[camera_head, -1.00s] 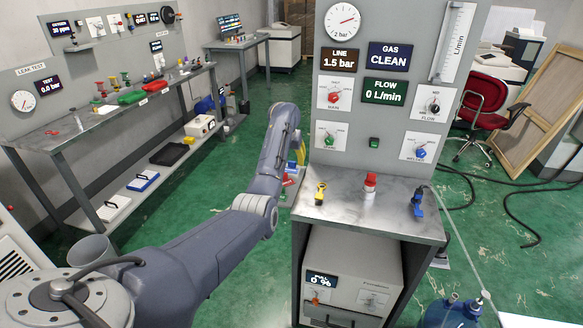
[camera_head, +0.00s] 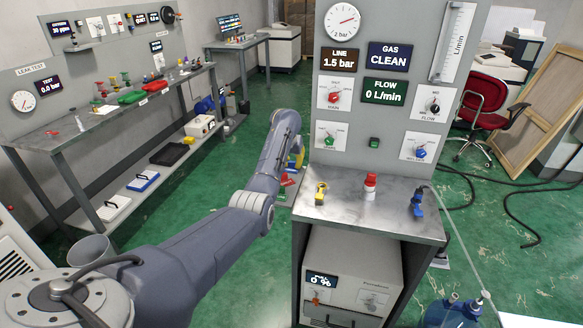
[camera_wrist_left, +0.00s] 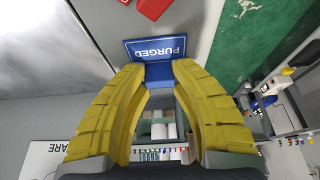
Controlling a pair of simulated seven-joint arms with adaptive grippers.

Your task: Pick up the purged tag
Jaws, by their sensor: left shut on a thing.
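The purged tag (camera_wrist_left: 158,48) is a blue plate with white lettering that reads PURGED upside down in the left wrist view. My left gripper (camera_wrist_left: 159,74) has its yellow fingers closed on the blue block below the plate. In the head view my left arm reaches behind the left side of the gas panel cabinet. The left gripper (camera_head: 298,158) shows there only as a bit of yellow, mostly hidden by the panel. My right gripper is not in view.
The cabinet top (camera_head: 340,206) carries a yellow item (camera_head: 320,193), a red-capped item (camera_head: 370,186) and a blue item (camera_head: 417,202). The panel stands close beside my left forearm. A long bench (camera_head: 110,120) runs along the left wall. Green floor lies between them.

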